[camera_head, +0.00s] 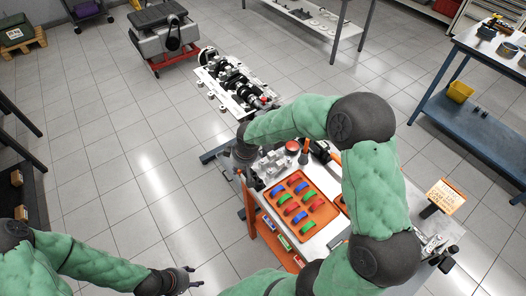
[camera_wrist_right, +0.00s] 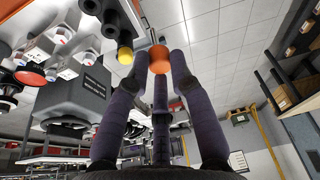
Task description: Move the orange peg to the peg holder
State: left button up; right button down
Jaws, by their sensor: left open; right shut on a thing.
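In the right wrist view, an orange peg (camera_wrist_right: 158,58) is held between the fingertips of my right gripper (camera_wrist_right: 158,60), with its round end showing. The fingers are closed around it. In the head view, my right gripper (camera_head: 243,154) is at the left side of the cart, near the engine; its fingers and the peg are mostly hidden there by my wrist. My left gripper (camera_head: 192,280) is open and empty over the floor at the lower left. I cannot clearly pick out the peg holder.
An orange tray (camera_head: 300,238) with several red, green and blue pieces lies on the cart. The engine (camera_head: 235,85) stands behind it. A red round part (camera_head: 292,147) is on the cart. A blue workbench (camera_head: 465,130) is at the right.

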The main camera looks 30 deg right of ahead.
jog(key=shift+s+d+r+n+g+y+p, duration=0.65)
jog(key=shift+s+d+r+n+p, duration=0.85)
jog(key=shift+d+n+p, duration=2.2)
pick_arm(q)
jog(key=shift+r+b, duration=1.3)
jog(key=shift+r, duration=1.6)
pick_arm(e)
jog(key=shift+m+y, duration=0.25)
jog(key=shift+m, duration=0.35)
jog(key=shift+s+a+f, duration=0.1)
jog(key=shift+f, duration=1.5)
jog(key=shift+s+a+f, duration=0.1)
jog(key=shift+f, duration=1.45)
pick_arm(q)
jog(key=shift+f, duration=0.15)
jog(key=shift+f+b, duration=1.9)
jog(key=shift+b, duration=0.15)
pick_arm(e)
jog(key=shift+f, duration=2.1)
jog(key=c, duration=1.3)
grip_release()
pick_arm(q)
jog(key=shift+r+p, duration=0.6)
pick_arm(e)
jog(key=shift+r, duration=1.1)
